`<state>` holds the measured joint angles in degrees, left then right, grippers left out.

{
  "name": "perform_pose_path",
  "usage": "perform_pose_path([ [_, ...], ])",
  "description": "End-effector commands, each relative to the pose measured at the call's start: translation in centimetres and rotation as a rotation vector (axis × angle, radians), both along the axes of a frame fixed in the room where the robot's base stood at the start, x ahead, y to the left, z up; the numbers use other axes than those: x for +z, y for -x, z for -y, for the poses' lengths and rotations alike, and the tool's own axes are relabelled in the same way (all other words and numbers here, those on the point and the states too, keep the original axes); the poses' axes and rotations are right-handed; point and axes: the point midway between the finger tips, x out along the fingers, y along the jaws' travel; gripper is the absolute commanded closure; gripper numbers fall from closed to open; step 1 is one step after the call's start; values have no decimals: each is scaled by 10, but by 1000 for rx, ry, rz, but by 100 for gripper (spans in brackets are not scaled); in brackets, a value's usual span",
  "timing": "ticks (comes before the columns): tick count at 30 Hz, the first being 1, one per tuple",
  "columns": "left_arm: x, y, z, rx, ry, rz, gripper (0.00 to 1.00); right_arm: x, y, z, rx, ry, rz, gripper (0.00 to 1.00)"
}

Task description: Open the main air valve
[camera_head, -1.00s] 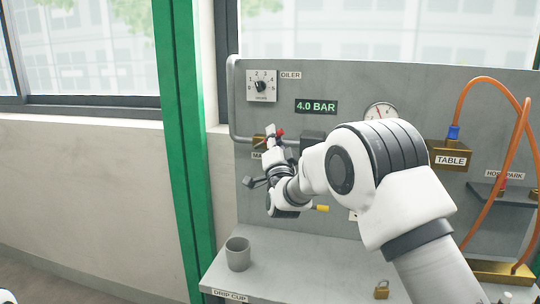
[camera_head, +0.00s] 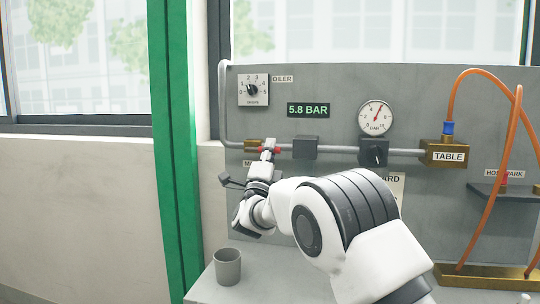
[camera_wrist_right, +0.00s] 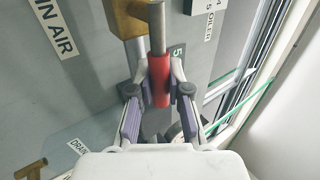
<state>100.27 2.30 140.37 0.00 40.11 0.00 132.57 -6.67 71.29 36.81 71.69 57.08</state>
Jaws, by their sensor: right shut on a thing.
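The main air valve is a brass body (camera_head: 252,145) on the pipe at the panel's left, with a red-sleeved lever (camera_wrist_right: 159,82). My right gripper (camera_head: 268,146) is at the lever, just right of the brass body. In the right wrist view, its two fingers (camera_wrist_right: 159,88) are shut on the red sleeve from both sides, and the lever's metal end sticks out beyond them. The lever looks roughly in line with the pipe in the head view, partly hidden by the fingers. The display (camera_head: 308,110) reads 5.8 BAR. My left gripper is out of view.
The oiler dial (camera_head: 253,90) is above. A grey drip cup (camera_head: 228,267) stands on the shelf below.

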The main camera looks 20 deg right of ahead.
Motion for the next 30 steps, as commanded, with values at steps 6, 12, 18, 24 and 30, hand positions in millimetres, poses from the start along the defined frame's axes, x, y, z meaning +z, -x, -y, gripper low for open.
perform_pose_path([
  [6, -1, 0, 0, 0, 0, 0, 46, -4, 0, 1, 0, -9, -1, 100],
  [12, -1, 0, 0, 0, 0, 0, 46, -4, 0, 1, 0, -7, -2, 72],
  [18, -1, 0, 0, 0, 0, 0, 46, -3, 0, 0, 0, -6, -1, 57],
  [24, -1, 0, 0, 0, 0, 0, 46, -2, 0, 0, 0, -6, 0, 57],
  [30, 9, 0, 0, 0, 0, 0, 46, 5, 0, 1, 0, 20, -16, 57],
])
